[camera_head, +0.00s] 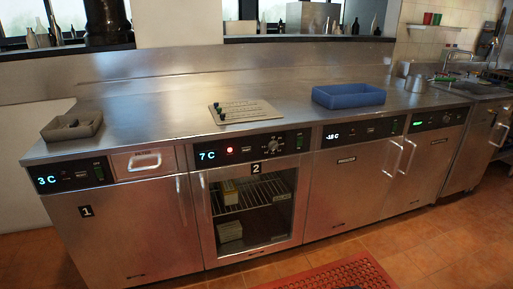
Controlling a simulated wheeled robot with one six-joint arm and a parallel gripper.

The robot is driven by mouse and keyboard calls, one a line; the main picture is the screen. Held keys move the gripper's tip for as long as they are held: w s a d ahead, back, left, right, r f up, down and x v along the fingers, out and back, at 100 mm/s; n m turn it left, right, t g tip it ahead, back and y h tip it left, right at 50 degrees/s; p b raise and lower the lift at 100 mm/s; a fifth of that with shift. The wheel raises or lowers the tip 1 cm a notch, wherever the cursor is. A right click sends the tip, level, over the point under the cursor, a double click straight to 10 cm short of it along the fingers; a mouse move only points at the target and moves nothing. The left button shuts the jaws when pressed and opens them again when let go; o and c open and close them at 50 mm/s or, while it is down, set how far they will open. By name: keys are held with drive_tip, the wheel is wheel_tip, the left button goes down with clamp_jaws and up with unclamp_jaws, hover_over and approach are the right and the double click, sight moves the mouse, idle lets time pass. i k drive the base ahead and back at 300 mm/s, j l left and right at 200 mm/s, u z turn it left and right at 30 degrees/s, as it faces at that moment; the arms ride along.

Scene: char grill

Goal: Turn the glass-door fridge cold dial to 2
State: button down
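The glass-door fridge (204,225) stands in the middle of the steel counter row, with a black label "2" (256,168) at the top of its door frame. Its door looks shut, and wire shelves with a few boxes show through the glass. The cold dial (273,145) is a round knob with light markings on the black panel above the door. Its pointer setting is too small to read. The display (207,155) on the same panel reads 7 C, and a red light (229,150) glows beside it. My gripper is not in view.
A steel unit labelled "1" (120,230) stands to the left, its display reading 3 C. More steel units with handles (394,157) stand to the right. A grey tray (58,132), a small board (245,111) and a blue tray (348,98) sit on the counter. A red mat (335,275) lies on the floor.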

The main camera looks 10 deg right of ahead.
sight(274, 145)
drive_tip(key=i+j+z, duration=0.15)
drive_tip(key=i+z, duration=0.25)
drive_tip(key=i+j+z, duration=0.35)
drive_tip(key=i, duration=0.25)
